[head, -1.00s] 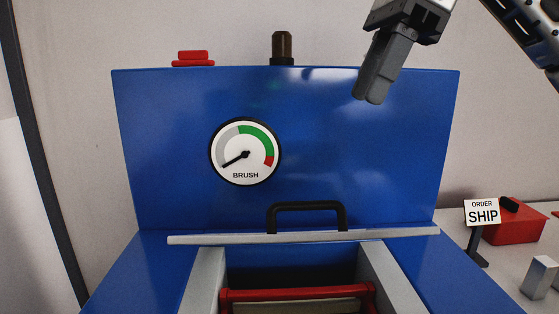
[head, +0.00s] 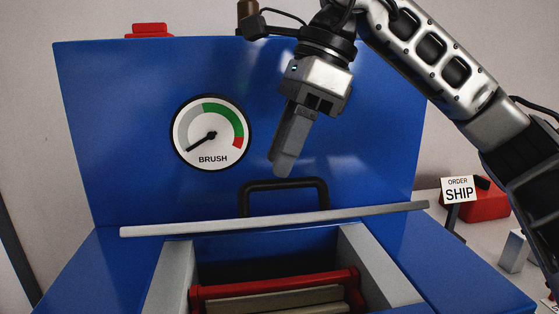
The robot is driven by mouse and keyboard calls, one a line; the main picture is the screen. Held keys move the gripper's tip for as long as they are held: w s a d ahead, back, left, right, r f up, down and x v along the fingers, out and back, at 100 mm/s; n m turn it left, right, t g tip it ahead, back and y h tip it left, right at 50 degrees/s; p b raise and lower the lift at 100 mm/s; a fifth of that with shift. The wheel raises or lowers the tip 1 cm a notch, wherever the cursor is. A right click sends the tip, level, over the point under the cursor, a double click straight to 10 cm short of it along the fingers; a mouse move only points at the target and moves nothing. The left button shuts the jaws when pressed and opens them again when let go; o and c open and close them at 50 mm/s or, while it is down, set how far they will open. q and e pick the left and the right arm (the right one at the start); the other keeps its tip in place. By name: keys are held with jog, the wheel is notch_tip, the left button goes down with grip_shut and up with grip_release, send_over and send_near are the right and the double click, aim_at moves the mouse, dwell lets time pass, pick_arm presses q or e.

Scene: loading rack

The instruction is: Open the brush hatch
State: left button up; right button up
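The blue machine (head: 110,130) carries a round BRUSH gauge (head: 211,133) with its needle at the low left. A thin pale bar or panel edge (head: 180,229) crosses the machine, slightly tilted. A black U-shaped handle (head: 285,184) stands up from it. Below the bar is a dark opening with a red-ended frame (head: 270,290) inside. My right gripper (head: 282,168) points down just above the handle in the picture, apparently not holding it. Its fingers overlap from this side, so I cannot tell their gap. My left gripper is out of view.
A red button (head: 150,30) sits on the machine's top edge, with a dark lamp-like post (head: 248,10) beside it. At the right, an ORDER SHIP sign (head: 457,190), a red box (head: 486,203) and a small grey block (head: 514,250) stand on a pale surface.

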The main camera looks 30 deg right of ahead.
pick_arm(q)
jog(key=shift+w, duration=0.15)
pick_arm(e)
jog(key=shift+x, duration=0.75)
